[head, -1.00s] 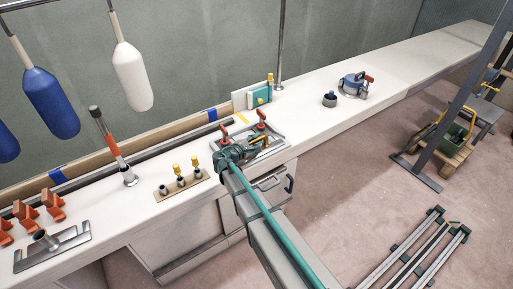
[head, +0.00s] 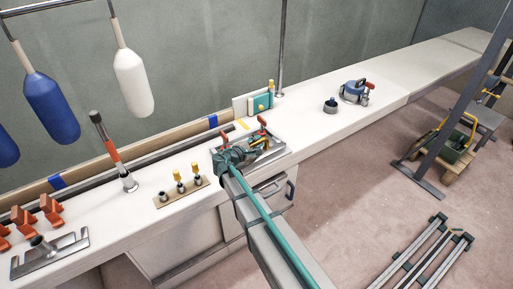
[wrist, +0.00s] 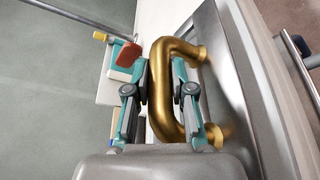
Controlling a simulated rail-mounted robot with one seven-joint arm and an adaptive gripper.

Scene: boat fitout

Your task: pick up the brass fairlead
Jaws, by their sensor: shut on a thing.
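The brass fairlead is a shiny gold bent tube (wrist: 184,88) with a round flange at each end, large in the wrist view. My gripper (wrist: 160,90) is shut on it, with a dark-padded, teal-sided finger on either side of the tube. In the head view my gripper (head: 246,154) is over the grey metal tray (head: 276,148) on the bench, and the fairlead there is small and mostly hidden by it. I cannot tell whether its flanges touch the tray.
Red-handled fittings (head: 262,121) stand close by the gripper. A strip with several yellow-topped fittings (head: 180,188) lies left of the tray. A teal box (head: 262,102) stands behind.

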